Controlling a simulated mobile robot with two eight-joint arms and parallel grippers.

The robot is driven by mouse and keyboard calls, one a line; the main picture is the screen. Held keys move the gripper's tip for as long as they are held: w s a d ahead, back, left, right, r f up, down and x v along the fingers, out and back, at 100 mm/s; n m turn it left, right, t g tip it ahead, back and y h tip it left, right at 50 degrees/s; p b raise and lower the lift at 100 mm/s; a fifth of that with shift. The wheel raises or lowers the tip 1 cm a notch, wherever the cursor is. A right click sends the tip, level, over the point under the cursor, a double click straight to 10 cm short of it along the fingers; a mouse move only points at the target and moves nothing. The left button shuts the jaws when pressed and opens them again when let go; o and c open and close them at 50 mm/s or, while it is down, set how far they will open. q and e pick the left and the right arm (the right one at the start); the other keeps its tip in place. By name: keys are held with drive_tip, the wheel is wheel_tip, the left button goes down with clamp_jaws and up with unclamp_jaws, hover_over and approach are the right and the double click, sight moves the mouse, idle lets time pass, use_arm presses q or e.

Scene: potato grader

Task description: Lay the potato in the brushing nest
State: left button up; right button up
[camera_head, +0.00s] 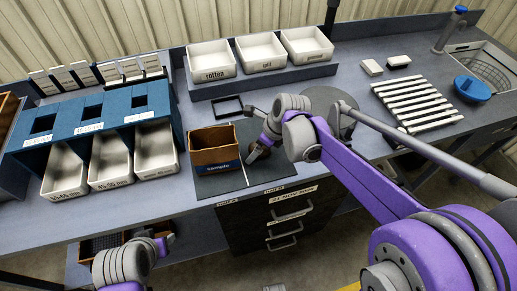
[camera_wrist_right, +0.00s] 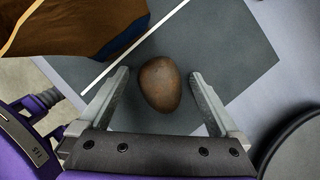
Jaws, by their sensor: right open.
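The brown potato (camera_wrist_right: 160,84) lies on the dark grey mat in the right wrist view. My right gripper (camera_wrist_right: 161,88) is open, with one finger on each side of the potato and a gap on both sides. In the head view my right gripper (camera_head: 256,149) is over the mat, right of the brown box, and the arm hides most of the potato. My left gripper (camera_head: 168,239) is low at the front left, away from the potato, and its jaws are unclear. A rack of white rollers (camera_head: 416,103) lies at the right; I cannot tell whether it is the brushing nest.
The open brown box (camera_head: 215,148) stands on the mat (camera_head: 208,185) close to my right gripper. A black square frame (camera_head: 228,106) lies behind it. White bins (camera_head: 212,62) line the back. A blue sorter (camera_head: 92,120) stands left, and a blue bowl (camera_head: 472,89) right.

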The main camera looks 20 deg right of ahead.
clamp_jaws()
idle(0.4)
drive_tip(key=shift+r, duration=0.15)
